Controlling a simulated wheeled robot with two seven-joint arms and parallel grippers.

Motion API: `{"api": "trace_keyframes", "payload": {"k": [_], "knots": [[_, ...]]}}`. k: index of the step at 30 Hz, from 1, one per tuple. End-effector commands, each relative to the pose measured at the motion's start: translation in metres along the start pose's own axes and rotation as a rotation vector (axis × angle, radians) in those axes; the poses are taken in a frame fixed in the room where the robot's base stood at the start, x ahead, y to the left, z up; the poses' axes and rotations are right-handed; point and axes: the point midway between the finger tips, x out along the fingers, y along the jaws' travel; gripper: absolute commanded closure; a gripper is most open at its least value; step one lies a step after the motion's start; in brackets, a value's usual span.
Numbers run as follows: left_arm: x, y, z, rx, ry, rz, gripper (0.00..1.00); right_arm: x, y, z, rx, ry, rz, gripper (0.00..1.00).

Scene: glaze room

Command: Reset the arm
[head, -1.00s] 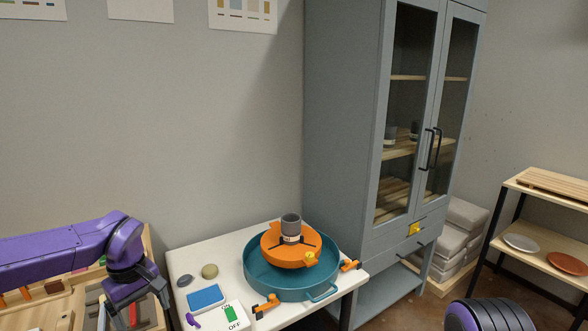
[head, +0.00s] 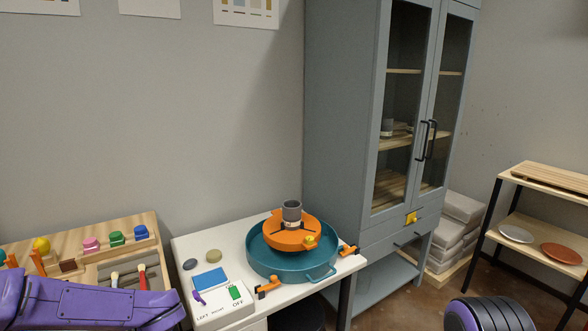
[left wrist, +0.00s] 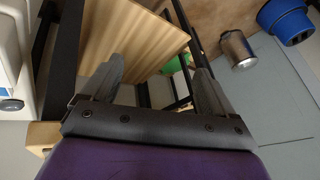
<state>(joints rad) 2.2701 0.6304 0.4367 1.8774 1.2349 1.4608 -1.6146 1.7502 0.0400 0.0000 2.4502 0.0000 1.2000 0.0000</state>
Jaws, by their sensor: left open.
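My left arm (head: 95,304) is purple and lies low across the bottom left of the head view; its gripper is out of that frame. In the left wrist view my left gripper (left wrist: 158,88) is open, its two dark fingers apart with nothing between them. Beyond the fingers are a wooden board (left wrist: 125,42) and dark frame bars. My right gripper is not in view; a dark ribbed, purple-edged part at the bottom right of the head view seems to be mine.
A white table (head: 240,252) holds a teal basin (head: 290,266) with an orange wheel and grey cup, plus a switch box (head: 222,306). A wooden tool rack (head: 135,225) stands left. A grey cabinet (head: 340,130) and a shelf (head: 545,226) stand right. A metal can (left wrist: 238,50) shows in the wrist view.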

Motion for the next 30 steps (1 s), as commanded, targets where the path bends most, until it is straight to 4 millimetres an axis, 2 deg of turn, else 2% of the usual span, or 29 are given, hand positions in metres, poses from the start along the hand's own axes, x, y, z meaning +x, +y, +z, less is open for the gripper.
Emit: {"api": "trace_keyframes", "payload": {"k": [1, 5, 6, 8, 9, 12, 15, 18, 30], "knots": [[0.026, -0.003, 0.016, 0.019, 0.065, -0.020, 0.13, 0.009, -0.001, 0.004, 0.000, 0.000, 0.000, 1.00], [0.092, -0.016, 0.063, 0.081, 0.263, 0.004, 0.13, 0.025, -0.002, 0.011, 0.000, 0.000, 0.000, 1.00], [0.114, -0.022, 0.084, 0.115, 0.310, 0.039, 0.13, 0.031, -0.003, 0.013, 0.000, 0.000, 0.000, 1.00], [0.143, -0.035, 0.118, 0.173, 0.346, 0.111, 0.13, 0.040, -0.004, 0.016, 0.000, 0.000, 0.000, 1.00], [0.159, -0.045, 0.142, 0.210, 0.343, 0.164, 0.13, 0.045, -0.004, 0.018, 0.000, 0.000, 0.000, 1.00], [0.186, -0.075, 0.197, 0.285, 0.268, 0.268, 0.13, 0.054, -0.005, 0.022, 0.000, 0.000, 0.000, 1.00], [0.200, -0.105, 0.239, 0.331, 0.159, 0.323, 0.13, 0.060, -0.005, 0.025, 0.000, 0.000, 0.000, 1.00], [0.204, -0.126, 0.263, 0.348, 0.079, 0.342, 0.13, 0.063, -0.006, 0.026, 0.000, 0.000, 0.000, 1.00], [0.204, -0.126, 0.263, 0.348, 0.079, 0.342, 0.13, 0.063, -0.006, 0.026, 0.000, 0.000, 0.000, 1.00]]}}
